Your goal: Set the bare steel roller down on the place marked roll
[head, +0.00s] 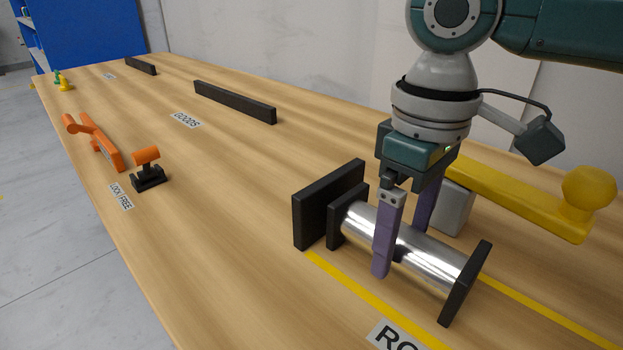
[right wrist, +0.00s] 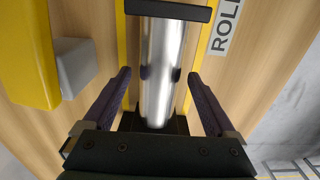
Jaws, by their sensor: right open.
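The bare steel roller (head: 430,255) is a shiny cylinder between two black end plates, lying at the right of the table. In the right wrist view the roller (right wrist: 163,45) runs up the middle between two yellow lines. The label (right wrist: 224,28) reading ROLL is beside it; in the head view the label (head: 393,335) is cut off at the bottom edge. My right gripper (head: 402,250) is open, its purple fingers on either side of the roller. In the right wrist view a gap shows between the roller and each finger (right wrist: 160,76). My left gripper is not in view.
A tall black block (head: 328,203) stands just beyond the roller's far end. A yellow bar with a round knob (head: 520,195) and a grey block (head: 453,208) are behind the gripper. An orange clamp (head: 95,142) and a small black-and-orange piece (head: 148,170) are at left. The table middle is clear.

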